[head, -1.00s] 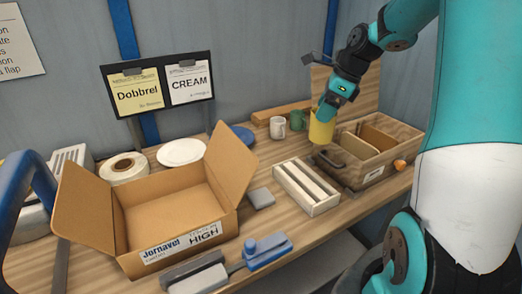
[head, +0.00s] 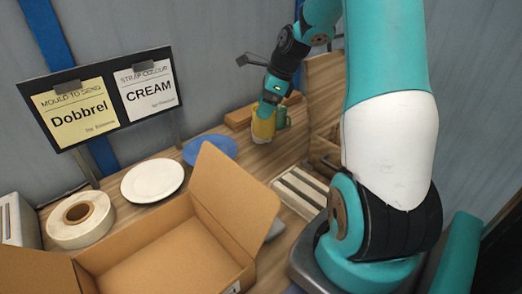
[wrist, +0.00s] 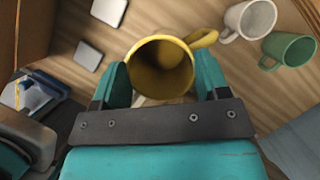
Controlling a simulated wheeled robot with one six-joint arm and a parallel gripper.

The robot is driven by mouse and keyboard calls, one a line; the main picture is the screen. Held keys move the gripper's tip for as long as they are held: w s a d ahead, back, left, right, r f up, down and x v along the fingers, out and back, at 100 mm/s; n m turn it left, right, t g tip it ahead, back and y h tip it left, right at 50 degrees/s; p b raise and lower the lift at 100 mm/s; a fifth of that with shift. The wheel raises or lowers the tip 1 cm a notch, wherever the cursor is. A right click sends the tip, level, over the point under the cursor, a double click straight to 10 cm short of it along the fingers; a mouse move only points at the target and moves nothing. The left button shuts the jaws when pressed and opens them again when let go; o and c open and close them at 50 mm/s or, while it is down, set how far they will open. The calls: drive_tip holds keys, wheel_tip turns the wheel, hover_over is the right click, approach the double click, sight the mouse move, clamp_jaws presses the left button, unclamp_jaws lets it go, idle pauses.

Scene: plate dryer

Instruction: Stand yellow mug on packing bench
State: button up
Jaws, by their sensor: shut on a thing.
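The yellow mug (head: 264,124) is upright between the fingers of my gripper (head: 268,108), above the back part of the wooden packing bench (head: 297,147). In the wrist view the yellow mug (wrist: 160,68) shows its open mouth, with a finger of my gripper (wrist: 160,85) on each side and its handle toward the upper right. The gripper is shut on it. I cannot tell how far its base is from the bench top. A green mug (head: 282,117) is behind it in the head view.
A white mug (wrist: 249,20) and the green mug (wrist: 288,49) stand near the yellow one. A blue plate (head: 210,150), a white plate (head: 152,181), a tape roll (head: 80,218) and an open cardboard box (head: 165,255) are to the left. A slotted tray (head: 300,190) lies in front.

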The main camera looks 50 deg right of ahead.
wheel_tip(320, 180, down, 14)
drive_tip(key=shift+f+p, duration=0.1)
drive_tip(key=shift+p, duration=0.55)
drive_tip(key=shift+f, duration=0.15)
drive_tip(key=o, duration=1.4)
drive_tip(key=shift+c, duration=0.2)
